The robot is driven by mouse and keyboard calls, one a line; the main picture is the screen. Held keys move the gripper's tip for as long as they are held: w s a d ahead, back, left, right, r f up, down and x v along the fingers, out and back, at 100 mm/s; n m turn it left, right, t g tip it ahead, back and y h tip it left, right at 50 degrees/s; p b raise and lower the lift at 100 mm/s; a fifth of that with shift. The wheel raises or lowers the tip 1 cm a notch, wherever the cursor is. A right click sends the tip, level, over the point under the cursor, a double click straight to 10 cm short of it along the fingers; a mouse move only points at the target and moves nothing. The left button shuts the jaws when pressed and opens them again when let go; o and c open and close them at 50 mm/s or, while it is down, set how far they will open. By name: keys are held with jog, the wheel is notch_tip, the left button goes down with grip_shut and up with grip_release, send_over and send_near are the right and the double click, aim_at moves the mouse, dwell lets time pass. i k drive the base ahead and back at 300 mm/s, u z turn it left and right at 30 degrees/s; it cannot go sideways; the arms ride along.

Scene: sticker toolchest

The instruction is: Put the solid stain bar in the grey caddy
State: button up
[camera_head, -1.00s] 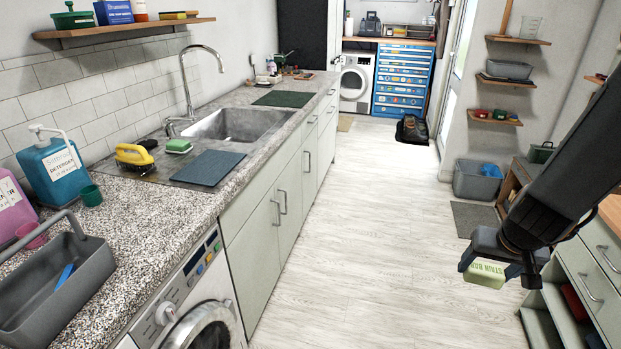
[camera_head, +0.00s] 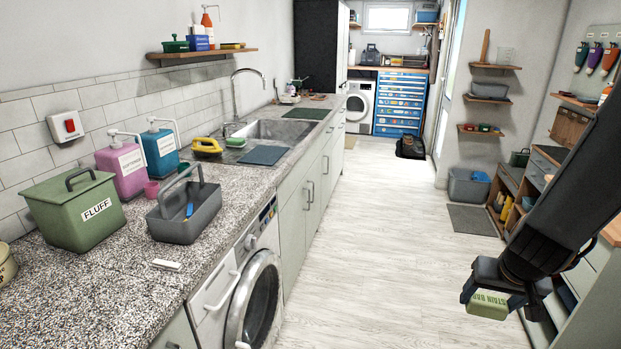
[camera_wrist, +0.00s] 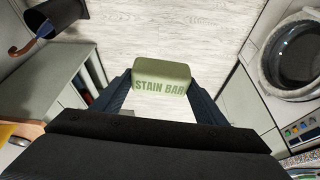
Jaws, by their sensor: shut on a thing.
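The stain bar (camera_head: 488,304) is a pale green block with "STAIN BAR" printed on it. My gripper (camera_head: 497,296) is shut on it and holds it above the floor at the lower right of the head view. In the wrist view the stain bar (camera_wrist: 161,80) sits between both fingers, its lettering facing the camera. The grey caddy (camera_head: 184,214) stands on the speckled counter at left, with an upright handle and a blue item inside. My gripper is well to the right of the caddy, across the aisle.
A green FLUFF bin (camera_head: 78,210) stands left of the caddy. Pink (camera_head: 122,168) and blue (camera_head: 160,150) pump bottles stand behind it, with a small pink cup. A white bar (camera_head: 166,265) lies in front. A washing machine (camera_head: 250,290) is under the counter. The floor aisle is clear.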

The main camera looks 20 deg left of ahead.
aim_at(165, 223)
jog(key=k, duration=0.4)
jog(key=u, duration=1.2)
jog(key=i, duration=0.25)
